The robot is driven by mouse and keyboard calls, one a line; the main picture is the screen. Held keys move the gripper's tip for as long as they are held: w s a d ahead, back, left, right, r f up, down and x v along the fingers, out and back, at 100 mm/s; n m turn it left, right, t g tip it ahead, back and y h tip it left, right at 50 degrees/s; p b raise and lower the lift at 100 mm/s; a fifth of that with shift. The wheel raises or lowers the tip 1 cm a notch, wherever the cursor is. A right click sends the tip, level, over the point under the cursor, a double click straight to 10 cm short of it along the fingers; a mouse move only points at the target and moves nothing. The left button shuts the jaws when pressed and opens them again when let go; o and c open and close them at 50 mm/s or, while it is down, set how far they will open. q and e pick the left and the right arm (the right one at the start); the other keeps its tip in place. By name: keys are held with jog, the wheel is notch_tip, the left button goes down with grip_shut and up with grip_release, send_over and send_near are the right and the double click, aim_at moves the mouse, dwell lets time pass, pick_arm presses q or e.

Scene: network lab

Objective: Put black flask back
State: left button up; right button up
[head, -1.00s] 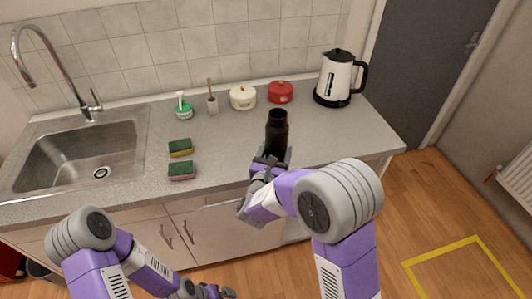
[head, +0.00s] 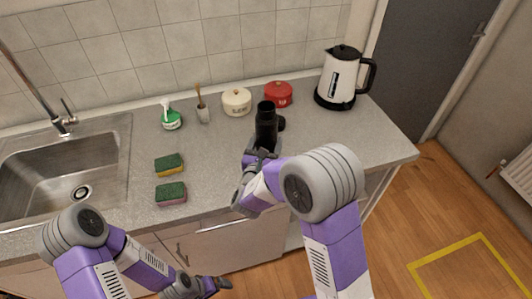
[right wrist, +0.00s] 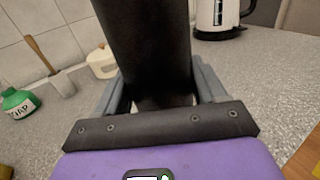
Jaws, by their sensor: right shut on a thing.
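The black flask (head: 266,128) is roughly upright at the right part of the counter, in front of the red pot. My right gripper (head: 262,150) is shut on its lower part, its fingers on either side. In the right wrist view the flask (right wrist: 155,45) fills the middle between the grey fingers (right wrist: 160,88). I cannot tell whether its base touches the counter. A small dark shape (head: 281,123) shows just right of the flask, perhaps a shadow. My left gripper (head: 212,286) is low in front of the cabinets, away from the flask; its jaws are too small to read.
The counter (head: 340,135) also holds a kettle (head: 341,75), red pot (head: 278,95), cream pot (head: 236,102), brush holder (head: 203,113), soap bottle (head: 171,119) and two sponges (head: 170,193). The sink (head: 60,175) is at left.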

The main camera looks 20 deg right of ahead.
jog(key=shift+f+b, duration=0.45)
jog(key=shift+f, duration=1.3)
jog(key=o, duration=0.9)
jog(key=shift+f, duration=0.25)
jog(key=o, duration=0.4)
jog(key=shift+r, duration=0.1)
jog(key=shift+r, duration=0.1)
jog(key=shift+s+a, duration=0.2)
jog(key=shift+s, duration=0.05)
jog(key=v, duration=1.1)
jog(key=shift+s+p, duration=0.25)
jog(key=shift+p, duration=0.15)
